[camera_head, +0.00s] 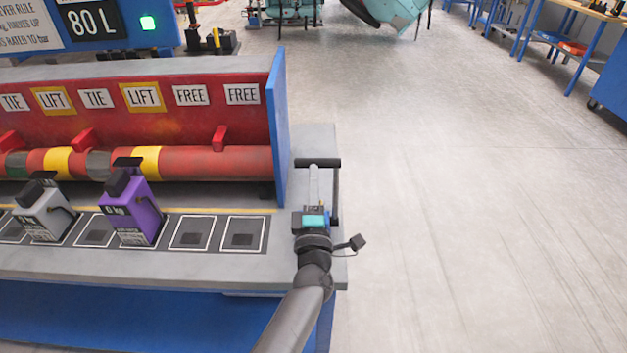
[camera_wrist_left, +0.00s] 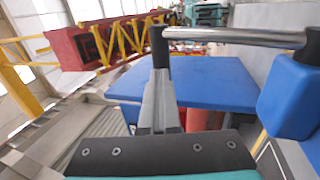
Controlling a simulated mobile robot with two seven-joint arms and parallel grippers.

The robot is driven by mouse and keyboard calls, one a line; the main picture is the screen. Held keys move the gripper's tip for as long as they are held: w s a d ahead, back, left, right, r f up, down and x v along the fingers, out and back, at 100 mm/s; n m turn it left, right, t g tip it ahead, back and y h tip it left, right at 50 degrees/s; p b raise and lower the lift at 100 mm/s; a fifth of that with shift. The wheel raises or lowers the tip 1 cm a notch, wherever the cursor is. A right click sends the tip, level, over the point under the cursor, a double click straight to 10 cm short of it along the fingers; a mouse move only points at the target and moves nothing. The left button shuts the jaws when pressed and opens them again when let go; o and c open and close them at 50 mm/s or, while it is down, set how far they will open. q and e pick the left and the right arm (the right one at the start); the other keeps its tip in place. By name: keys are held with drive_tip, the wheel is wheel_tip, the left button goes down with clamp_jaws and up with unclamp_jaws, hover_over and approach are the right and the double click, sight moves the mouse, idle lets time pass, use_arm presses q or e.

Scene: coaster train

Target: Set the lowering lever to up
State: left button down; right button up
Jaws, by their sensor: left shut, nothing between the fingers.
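The lever that I take for the lowering lever has a dark crossbar (camera_head: 327,162) and a dark upright rod (camera_head: 335,195), at the right end of the bench in the head view. In the left wrist view a shiny metal bar (camera_wrist_left: 235,35) with dark ends crosses the top. My left gripper (camera_head: 314,172) reaches up to the crossbar from below. Its grey fingers (camera_wrist_left: 158,105) are together, with nothing between them, close to the bar; I cannot tell whether they touch. No marking for up or down is readable on the lever. My right gripper is not in view.
A blue end plate (camera_head: 279,125) stands just left of the lever. Along the grey bench (camera_head: 130,265) are a purple weight (camera_head: 133,218), a grey weight (camera_head: 45,215) and framed pads. A red pipe (camera_head: 210,162) runs behind. Open floor (camera_head: 450,200) lies to the right.

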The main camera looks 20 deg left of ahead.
use_arm(q)
drive_tip(key=shift+r, duration=0.1)
drive_tip(key=v, duration=1.5)
drive_tip(key=shift+s+d, duration=0.1)
